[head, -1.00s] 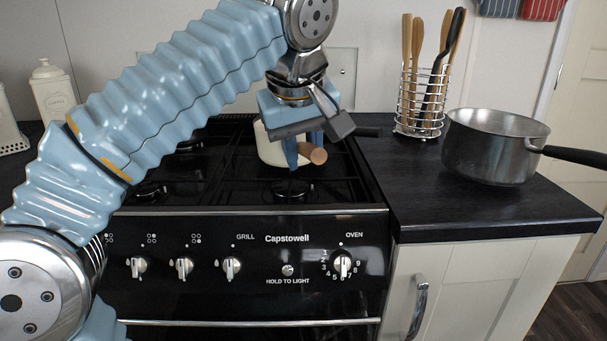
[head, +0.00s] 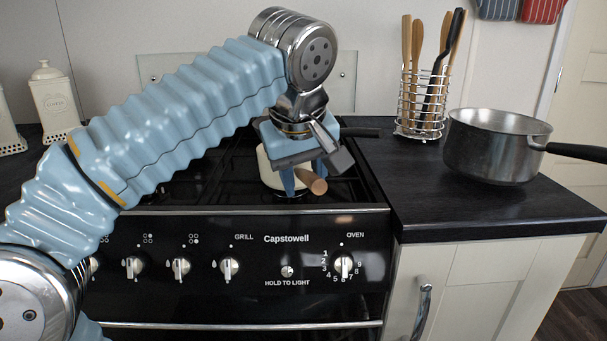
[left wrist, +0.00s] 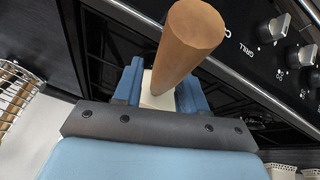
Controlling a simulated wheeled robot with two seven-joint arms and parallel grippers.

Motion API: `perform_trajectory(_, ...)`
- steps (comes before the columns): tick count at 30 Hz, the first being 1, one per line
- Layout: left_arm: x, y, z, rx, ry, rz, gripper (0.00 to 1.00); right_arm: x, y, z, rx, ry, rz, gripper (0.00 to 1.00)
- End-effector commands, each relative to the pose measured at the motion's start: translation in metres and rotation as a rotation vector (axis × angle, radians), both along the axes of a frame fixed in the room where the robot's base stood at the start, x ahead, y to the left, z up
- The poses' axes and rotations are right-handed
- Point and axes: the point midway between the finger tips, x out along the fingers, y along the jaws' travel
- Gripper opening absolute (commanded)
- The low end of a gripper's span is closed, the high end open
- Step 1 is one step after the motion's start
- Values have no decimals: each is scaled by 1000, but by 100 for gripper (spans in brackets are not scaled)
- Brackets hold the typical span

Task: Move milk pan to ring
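The milk pan (head: 267,172) is cream with a wooden handle. It is over the front right ring (head: 290,193) of the black hob, mostly hidden behind my gripper; I cannot tell whether its base touches the ring. My left gripper (head: 302,176) points down with its blue fingers on both sides of the handle (head: 316,184), whose end sticks out to the front. In the left wrist view the handle (left wrist: 187,45) stands between the fingers (left wrist: 160,90), with cream pan showing beyond. My right gripper is not in view.
A steel saucepan (head: 490,150) stands on the dark worktop (head: 425,205) to the right, beside a wire utensil holder (head: 420,112). A black handle (head: 362,132) sticks out behind my gripper. Cream canisters (head: 54,100) stand at the far left. Oven knobs (head: 228,268) line the front.

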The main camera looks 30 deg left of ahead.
Motion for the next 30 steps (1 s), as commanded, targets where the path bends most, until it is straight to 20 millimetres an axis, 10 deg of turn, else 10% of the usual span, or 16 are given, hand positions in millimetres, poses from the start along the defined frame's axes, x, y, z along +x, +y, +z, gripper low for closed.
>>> perform_trajectory(12, 0, 0, 7, 0, -1, -1, 52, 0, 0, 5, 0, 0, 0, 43)
perform_trajectory(30, -42, -18, 110, -2, -2, -6, 52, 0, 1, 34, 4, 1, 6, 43)
